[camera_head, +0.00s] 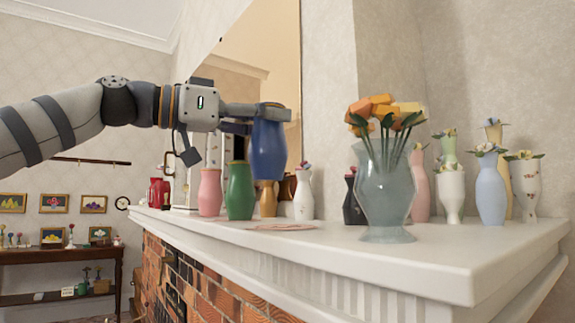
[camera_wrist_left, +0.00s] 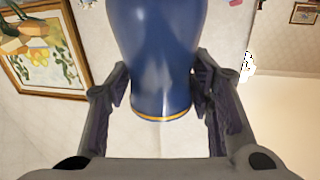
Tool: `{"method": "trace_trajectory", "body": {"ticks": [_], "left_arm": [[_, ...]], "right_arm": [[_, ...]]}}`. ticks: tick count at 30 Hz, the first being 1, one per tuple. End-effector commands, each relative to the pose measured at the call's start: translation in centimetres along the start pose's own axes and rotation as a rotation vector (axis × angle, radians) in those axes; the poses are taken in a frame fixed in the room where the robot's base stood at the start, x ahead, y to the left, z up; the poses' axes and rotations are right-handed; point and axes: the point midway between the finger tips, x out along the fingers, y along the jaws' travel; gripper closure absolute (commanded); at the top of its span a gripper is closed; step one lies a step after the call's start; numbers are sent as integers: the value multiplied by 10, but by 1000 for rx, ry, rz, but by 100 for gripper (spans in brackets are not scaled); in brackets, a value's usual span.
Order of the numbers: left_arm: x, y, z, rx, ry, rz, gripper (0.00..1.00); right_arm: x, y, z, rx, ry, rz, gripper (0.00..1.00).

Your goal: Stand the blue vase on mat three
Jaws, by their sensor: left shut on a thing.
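The blue vase (camera_head: 268,152) hangs upright in the air above the white mantel (camera_head: 440,255). My left gripper (camera_head: 265,116) is shut on it near its top end. In the left wrist view the blue vase (camera_wrist_left: 155,50) with its gold rim sits between the two fingers of my left gripper (camera_wrist_left: 160,85). A flat pinkish mat (camera_head: 285,227) lies on the mantel near its front edge, below and slightly right of the vase; any number on it cannot be read. My right gripper is not in view.
A large glass vase with orange flowers (camera_head: 385,195) stands right of the mat. Several more vases fill the right back. The mantel's front strip is clear.

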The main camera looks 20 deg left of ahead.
Motion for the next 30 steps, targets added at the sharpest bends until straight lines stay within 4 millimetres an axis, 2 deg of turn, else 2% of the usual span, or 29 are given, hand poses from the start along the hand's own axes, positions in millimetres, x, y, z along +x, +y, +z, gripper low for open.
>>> {"method": "trace_trajectory", "body": {"ticks": [3,9,13,24,25,27,30], "left_arm": [[14,9,18,2,4,2,86],[30,16,41,1,3,1,86],[29,16,63,1,4,-1,86],[30,16,71,1,4,-1,86],[30,16,71,1,2,-1,45],[30,16,71,1,2,-1,32],[30,16,71,1,2,-1,32]], "right_arm": [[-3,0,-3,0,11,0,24],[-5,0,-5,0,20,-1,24],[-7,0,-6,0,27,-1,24],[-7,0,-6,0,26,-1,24],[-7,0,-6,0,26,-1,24],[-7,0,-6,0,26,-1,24],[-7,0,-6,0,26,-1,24]]}}
